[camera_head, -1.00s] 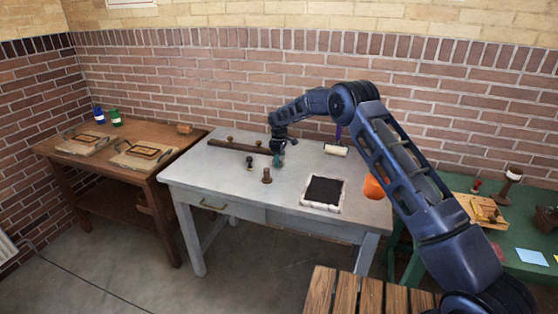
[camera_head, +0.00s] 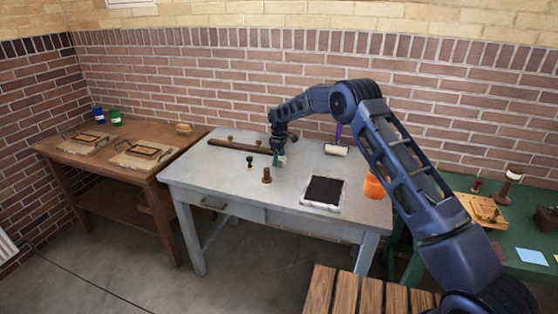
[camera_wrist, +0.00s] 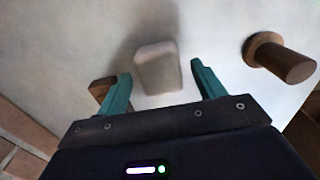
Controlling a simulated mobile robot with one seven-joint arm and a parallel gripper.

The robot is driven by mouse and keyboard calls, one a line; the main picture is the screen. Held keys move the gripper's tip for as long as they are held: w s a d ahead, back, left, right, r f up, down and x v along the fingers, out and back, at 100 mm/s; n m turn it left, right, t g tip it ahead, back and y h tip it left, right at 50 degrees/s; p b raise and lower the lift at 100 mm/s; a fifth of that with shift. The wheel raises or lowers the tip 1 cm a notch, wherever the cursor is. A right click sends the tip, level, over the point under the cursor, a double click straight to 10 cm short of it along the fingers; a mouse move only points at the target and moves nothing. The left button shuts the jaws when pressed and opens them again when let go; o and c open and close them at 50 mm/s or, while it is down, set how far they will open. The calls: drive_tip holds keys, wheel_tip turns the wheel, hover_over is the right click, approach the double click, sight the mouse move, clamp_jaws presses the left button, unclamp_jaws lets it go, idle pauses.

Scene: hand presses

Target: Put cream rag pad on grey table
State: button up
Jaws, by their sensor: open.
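The cream rag pad (camera_wrist: 157,70) is a small pale block on the grey table (camera_head: 215,180), clear in the wrist view. In the head view a small pale patch of it (camera_head: 282,161) shows beside my fingertips. My gripper (camera_wrist: 160,75) is open, with its teal fingers on either side of the pad's near end. I see gaps between the pad and both fingers. In the head view my gripper (camera_head: 279,158) is low over the back middle of the table. Whether the fingertips touch the tabletop cannot be told.
A brown wooden peg (camera_wrist: 283,60) stands close to the right finger in the wrist view. A dark bar (camera_head: 235,146) lies behind-left, a black-handled stamp (camera_head: 249,161) left. A roller (camera_head: 336,150), a black ink slab (camera_head: 324,191) and an orange pot (camera_head: 374,186) lie right.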

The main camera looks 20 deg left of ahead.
wheel_tip(320, 180, up, 11)
drive_tip(key=s+d+r+m+t, duration=0.1)
drive_tip(key=s+d+r+m, duration=0.15)
drive_tip(key=d+r, duration=1.15)
drive_tip(key=s+d+r+m+t, duration=0.15)
drive_tip(key=d+r+m, duration=0.25)
drive_tip(key=d+r, duration=1)
drive_tip(key=s+d+r+m, duration=0.1)
drive_tip(key=s+d+m, duration=0.2)
drive_tip(key=s+d, duration=0.9)
drive_tip(key=s+d+r+m, duration=0.1)
drive_tip(key=s+d+m, duration=0.3)
drive_tip(key=s+d, duration=0.85)
drive_tip(key=s+d+f+m+t, duration=0.2)
drive_tip(key=s+d+f+m, duration=0.2)
drive_tip(key=s+d+f, duration=0.4)
drive_tip(key=s+d, duration=0.4)
drive_tip(key=s, duration=0.2)
drive_tip(key=shift+d, duration=0.3)
drive_tip(key=shift+m, duration=0.25)
